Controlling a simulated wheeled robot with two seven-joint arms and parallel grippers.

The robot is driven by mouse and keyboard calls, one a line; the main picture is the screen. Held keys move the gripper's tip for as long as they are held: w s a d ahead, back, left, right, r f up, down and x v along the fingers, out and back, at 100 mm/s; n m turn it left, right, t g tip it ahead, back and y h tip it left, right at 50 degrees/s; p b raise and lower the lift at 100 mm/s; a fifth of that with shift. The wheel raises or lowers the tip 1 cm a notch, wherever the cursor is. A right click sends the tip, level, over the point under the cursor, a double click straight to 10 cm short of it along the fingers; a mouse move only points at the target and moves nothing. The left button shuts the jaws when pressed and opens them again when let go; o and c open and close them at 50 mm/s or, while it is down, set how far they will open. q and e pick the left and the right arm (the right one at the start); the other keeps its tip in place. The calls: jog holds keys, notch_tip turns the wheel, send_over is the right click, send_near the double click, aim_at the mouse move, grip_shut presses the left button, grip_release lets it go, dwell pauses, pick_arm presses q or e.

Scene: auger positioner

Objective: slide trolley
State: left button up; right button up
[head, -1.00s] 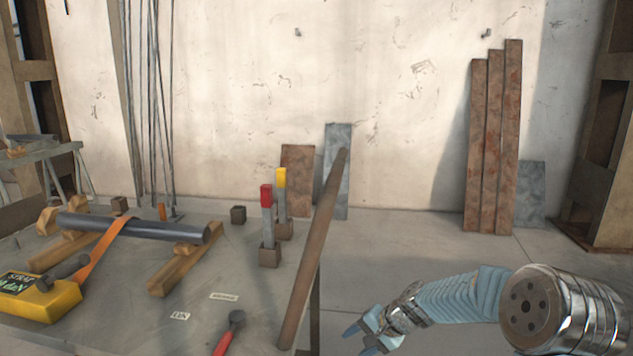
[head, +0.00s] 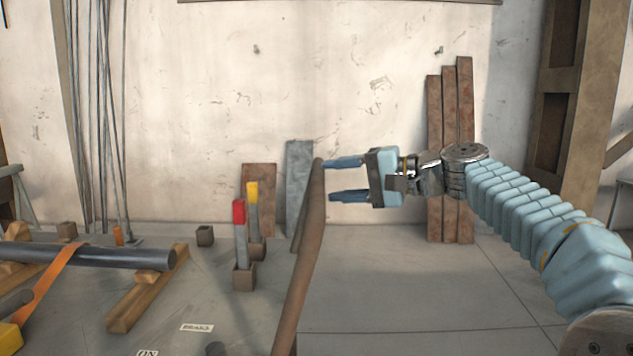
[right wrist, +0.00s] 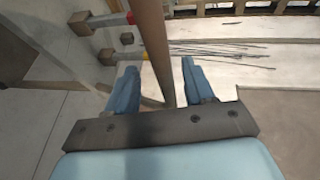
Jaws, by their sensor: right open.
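No thing that I can name for sure as a trolley shows. A long rusty brown bar (head: 306,245) slants up along the right edge of the workbench. My right gripper (head: 331,180) has come in from the right, with its blue fingers apart and pointing left. Its tips are at the right side of the bar's upper end. In the right wrist view the bar (right wrist: 151,45) passes in line with the gap between the fingers (right wrist: 160,80). I cannot tell whether they touch it. My left gripper is not in view.
A red-topped lever (head: 239,220) and a yellow-topped lever (head: 253,205) stand on the bench left of the bar. A dark pipe (head: 90,255) lies on wooden blocks under an orange strap (head: 50,280). Rusty planks (head: 450,130) lean on the wall. The floor at right is clear.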

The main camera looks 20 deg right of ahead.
aim_at(317, 182)
jog(key=shift+x, duration=2.4)
jog(key=shift+c, duration=0.5)
grip_shut()
